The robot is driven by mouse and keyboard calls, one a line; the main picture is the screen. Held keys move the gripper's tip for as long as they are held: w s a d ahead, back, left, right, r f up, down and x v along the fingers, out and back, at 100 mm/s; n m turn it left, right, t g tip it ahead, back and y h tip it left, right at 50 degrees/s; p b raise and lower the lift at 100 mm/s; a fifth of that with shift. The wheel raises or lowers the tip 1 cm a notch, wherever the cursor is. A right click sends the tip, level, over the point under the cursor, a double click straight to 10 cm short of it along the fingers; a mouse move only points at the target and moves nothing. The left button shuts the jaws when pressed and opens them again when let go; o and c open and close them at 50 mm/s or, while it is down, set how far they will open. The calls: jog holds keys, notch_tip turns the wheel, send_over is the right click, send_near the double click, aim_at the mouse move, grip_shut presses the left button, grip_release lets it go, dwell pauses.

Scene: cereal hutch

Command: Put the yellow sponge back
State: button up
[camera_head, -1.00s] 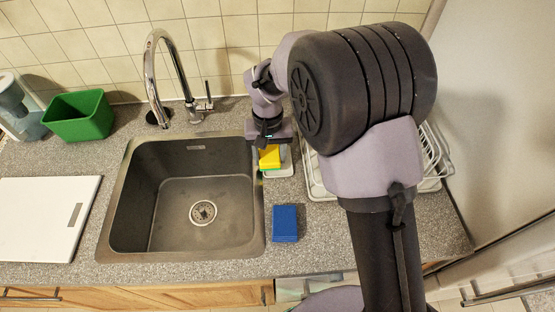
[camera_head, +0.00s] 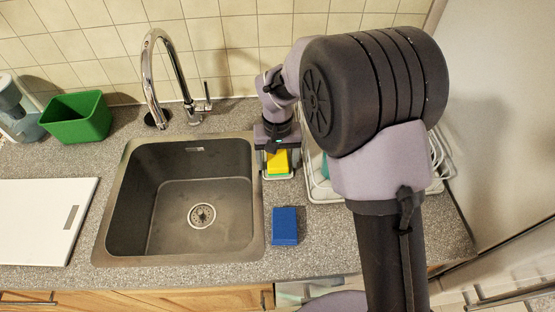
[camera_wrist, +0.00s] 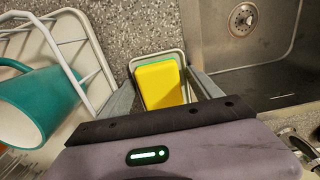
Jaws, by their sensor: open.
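The yellow sponge (camera_head: 278,162) has a green layer along its edge. It sits over or in a small pale tray (camera_head: 278,177) between the sink and the drying rack. In the wrist view the sponge (camera_wrist: 160,84) lies inside the outline of the tray's rim (camera_wrist: 157,54). My gripper (camera_head: 277,152) is at the sponge, pointing down. In the wrist view its two fingers stand apart, one on each side of the sponge, with a gap visible. I cannot tell whether the sponge rests fully on the tray's bottom.
The sink (camera_head: 180,185) is directly left of the tray, with the faucet (camera_head: 165,75) behind. A blue block (camera_head: 285,226) lies on the counter in front. The white drying rack (camera_wrist: 92,45) with a teal mug (camera_wrist: 30,105) is close on the other side.

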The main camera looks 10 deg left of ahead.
aim_at(278, 161)
notch_tip(278, 161, up, 12)
jog(key=p, duration=0.4)
jog(key=s+d+r+m+t+y, duration=0.1)
jog(key=s+d+r+m+t, duration=0.2)
jog(key=d+r, duration=0.65)
jog(key=s+d+r+m+t, duration=0.1)
jog(key=s+d, duration=0.3)
jog(key=s, duration=0.5)
jog(key=s+d+r+m+t+y, duration=0.1)
jog(key=s+d+r+m, duration=0.2)
jog(key=s, duration=0.6)
jog(key=shift+d+t, duration=0.4)
jog(key=shift+d, duration=0.8)
